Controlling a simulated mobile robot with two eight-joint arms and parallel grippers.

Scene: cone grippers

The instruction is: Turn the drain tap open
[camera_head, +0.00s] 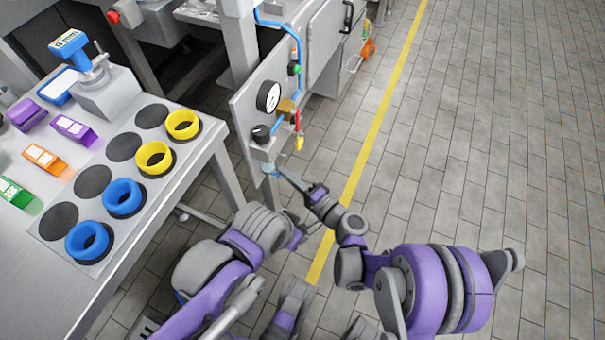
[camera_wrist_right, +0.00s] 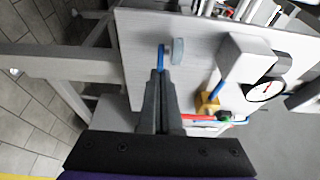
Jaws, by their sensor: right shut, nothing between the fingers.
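A small blue tap handle (camera_head: 268,168), likely the drain tap, sits low on the grey panel beneath a box-shaped fitting. Nothing is between the fingers. The purple and grey left arm is folded at the bottom; its gripper cannot be made out.
The panel (camera_head: 245,105) carries a dial gauge (camera_head: 268,96), a black knob (camera_head: 261,133), a brass valve (camera_head: 286,107) with a red lever and blue pipes. A bench with blue rings (camera_head: 123,197) and yellow rings (camera_head: 182,124) stands left.

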